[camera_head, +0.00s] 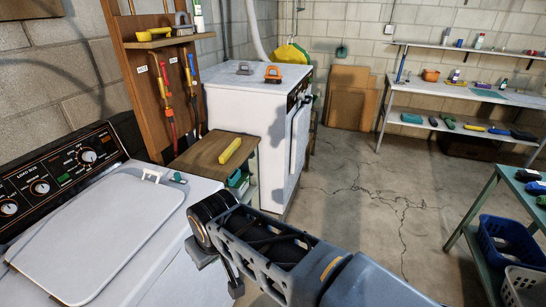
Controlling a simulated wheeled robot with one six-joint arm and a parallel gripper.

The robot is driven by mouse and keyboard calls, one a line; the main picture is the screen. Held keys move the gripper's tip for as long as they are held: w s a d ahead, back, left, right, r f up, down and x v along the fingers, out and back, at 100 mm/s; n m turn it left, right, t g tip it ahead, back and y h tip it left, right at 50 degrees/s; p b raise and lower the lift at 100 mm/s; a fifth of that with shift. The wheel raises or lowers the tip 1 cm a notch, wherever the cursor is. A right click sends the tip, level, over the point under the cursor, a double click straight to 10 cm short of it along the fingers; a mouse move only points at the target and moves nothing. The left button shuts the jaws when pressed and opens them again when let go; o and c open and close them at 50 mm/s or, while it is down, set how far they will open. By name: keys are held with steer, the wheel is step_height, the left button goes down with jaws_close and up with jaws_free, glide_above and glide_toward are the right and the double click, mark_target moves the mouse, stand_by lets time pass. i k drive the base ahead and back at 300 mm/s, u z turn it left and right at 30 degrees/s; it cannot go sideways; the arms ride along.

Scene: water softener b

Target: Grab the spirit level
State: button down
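A yellow bar (231,150), which looks like the spirit level, lies at a slant on the brown top of a small wooden stand (205,154), between the two white machines. Nothing touches it. My arm reaches in from the bottom right, in front of and below the stand. My gripper (218,268) seems to be the grey parts hanging below the arm's dark end, beside the near machine's right edge. It is apart from the yellow bar, and its fingers are too hidden to read. I see nothing held in it.
A near white washer (110,235) with a lid fills the lower left. A white dryer (258,92) stands behind the stand. A wooden tool board (146,100) rises to its left. A green table (500,220) and a blue basket (508,240) are at right. The middle floor is clear.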

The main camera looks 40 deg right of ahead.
mark_target(229, 152)
steer(key=z, duration=0.1)
steer(key=k, duration=0.5)
steer(key=z, duration=1.05)
steer(key=i, duration=0.9)
steer(key=z, duration=0.4)
steer(key=i, duration=1.25)
steer(key=u, duration=3.65)
